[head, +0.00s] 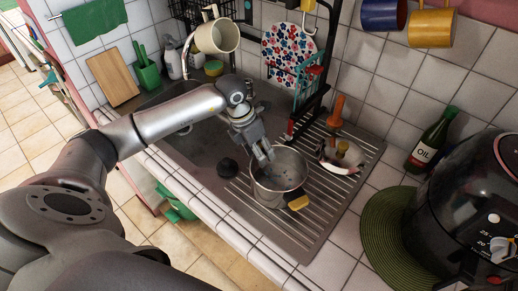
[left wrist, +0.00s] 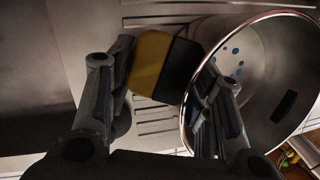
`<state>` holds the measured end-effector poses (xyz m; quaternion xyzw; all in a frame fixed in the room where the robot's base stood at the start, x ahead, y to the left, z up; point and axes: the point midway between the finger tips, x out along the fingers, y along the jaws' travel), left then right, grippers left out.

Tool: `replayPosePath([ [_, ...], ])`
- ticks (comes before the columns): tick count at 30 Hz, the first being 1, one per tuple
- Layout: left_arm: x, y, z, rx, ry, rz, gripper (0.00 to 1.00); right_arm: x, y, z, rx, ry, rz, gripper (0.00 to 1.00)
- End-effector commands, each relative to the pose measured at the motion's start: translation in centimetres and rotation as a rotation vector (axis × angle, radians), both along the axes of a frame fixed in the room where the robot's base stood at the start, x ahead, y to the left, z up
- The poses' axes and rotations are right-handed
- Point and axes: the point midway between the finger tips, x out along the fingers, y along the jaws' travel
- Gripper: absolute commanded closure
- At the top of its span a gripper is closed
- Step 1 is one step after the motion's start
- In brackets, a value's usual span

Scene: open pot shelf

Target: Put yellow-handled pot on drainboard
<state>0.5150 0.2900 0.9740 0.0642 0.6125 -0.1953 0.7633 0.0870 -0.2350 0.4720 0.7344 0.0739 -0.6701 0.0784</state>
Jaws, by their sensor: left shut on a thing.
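The steel pot with a yellow handle (head: 298,203) has its open top up, at the left part of the ribbed drainboard (head: 312,232). Its inner wall (left wrist: 255,75) shows in the left wrist view. My left gripper (head: 264,157) reaches down at the pot's far left rim. In the left wrist view my left gripper (left wrist: 165,105) has a yellow and black handle (left wrist: 150,65) between its fingers, and the right finger overlaps the pot's rim. It is shut on the pot. I cannot tell whether the pot's base touches the drainboard. My right gripper is not in view.
A metal item (head: 342,160) lies on the drainboard right of the pot. A dark rack post (head: 308,100) stands behind. A cream mug (head: 216,38) hangs above the sink. An oil bottle (head: 432,140), green mat (head: 392,228) and black appliance (head: 470,210) stand at the right.

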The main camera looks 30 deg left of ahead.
Motion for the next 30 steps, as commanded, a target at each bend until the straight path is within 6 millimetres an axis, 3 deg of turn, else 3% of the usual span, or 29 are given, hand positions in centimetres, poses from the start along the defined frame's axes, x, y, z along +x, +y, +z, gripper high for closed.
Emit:
replayPosePath([
  [5, 0.1, 0.0, -0.2, -0.003, -0.005, 0.001, 1.0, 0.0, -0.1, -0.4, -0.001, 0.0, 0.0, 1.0],
  [6, 0.0, 0.0, -0.2, 0.0, -0.001, 0.0, 0.49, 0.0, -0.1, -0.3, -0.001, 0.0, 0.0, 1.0],
  [10, 0.0, 0.0, -0.2, 0.0, 0.0, 0.0, 0.33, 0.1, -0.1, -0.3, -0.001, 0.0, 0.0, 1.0],
  [23, 0.0, 0.1, 0.3, 0.001, -0.001, 0.0, 0.31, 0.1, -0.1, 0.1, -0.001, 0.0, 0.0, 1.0],
  [30, -0.6, 1.2, 4.3, 0.002, -0.007, 0.001, 0.31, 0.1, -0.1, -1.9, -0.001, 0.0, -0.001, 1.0],
])
